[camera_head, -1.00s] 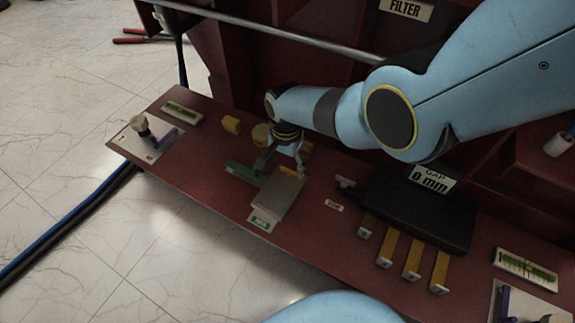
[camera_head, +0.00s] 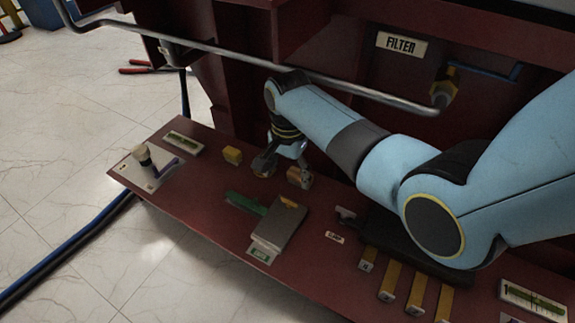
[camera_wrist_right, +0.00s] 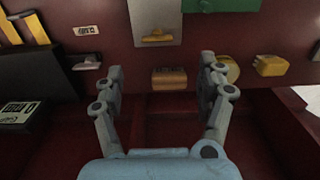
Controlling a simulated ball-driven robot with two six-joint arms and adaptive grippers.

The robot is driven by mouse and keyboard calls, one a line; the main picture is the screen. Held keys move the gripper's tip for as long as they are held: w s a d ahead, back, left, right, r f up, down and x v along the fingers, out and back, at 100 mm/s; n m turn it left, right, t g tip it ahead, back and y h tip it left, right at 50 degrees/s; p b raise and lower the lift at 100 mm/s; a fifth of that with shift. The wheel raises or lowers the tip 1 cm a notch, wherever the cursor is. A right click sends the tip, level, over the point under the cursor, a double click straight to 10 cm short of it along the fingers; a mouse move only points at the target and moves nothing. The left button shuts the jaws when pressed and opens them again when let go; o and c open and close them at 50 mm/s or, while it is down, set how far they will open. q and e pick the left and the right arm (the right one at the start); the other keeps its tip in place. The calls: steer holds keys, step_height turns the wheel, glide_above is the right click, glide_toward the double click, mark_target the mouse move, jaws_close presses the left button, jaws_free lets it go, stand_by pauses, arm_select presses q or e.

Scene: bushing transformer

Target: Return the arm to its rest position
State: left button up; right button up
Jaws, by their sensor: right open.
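My right arm (camera_head: 330,115) comes in from the right in the head view and reaches over the dark red shelf. My right gripper (camera_head: 281,177) is open and points down near the back of the shelf. In the right wrist view its two fingers (camera_wrist_right: 165,85) stand wide apart with nothing between them. A small tan block (camera_wrist_right: 169,78) lies on the shelf beyond the fingertips, and it also shows beside the gripper in the head view (camera_head: 300,178). My left gripper is not in view.
A grey plate (camera_head: 281,224) and a green piece (camera_head: 246,203) lie in front of the gripper. Yellow blocks (camera_head: 232,155) and several yellow bars (camera_head: 390,282) sit on the shelf. A pipe (camera_head: 230,52) runs behind the arm, below the FILTER sign (camera_head: 401,44).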

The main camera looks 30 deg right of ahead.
step_height(320, 180, up, 2)
stand_by(0.5)
